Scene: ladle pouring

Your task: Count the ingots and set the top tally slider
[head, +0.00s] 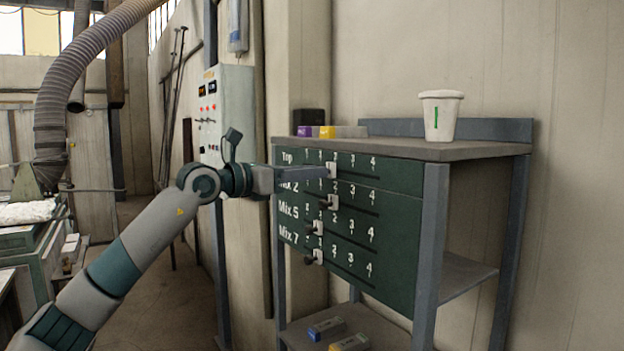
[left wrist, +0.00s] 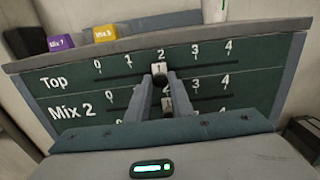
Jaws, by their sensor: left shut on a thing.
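The green tally board (head: 390,265) has rows marked Top, Mix 2, Mix 5 and Mix 7. The top slider (left wrist: 161,69) stands under the 2 of the Top row; it also shows in the head view (head: 332,170). My left gripper (head: 326,173) is shut on its dark knob (left wrist: 160,81). A purple-ended ingot (head: 305,131) marked Mix 7 and a yellow-ended ingot (head: 327,132) marked Mix 5 lie on the stand's top. A blue-ended ingot (head: 326,328) and a yellow-ended ingot (head: 350,343) lie on the lower shelf. My right gripper is not in view.
The Mix 2 slider (head: 331,202), Mix 5 slider (head: 317,228) and Mix 7 slider (head: 317,257) sit below the top one. A white cup (head: 440,115) stands at the right on the stand's top. A control cabinet (head: 222,110) is behind my left arm.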

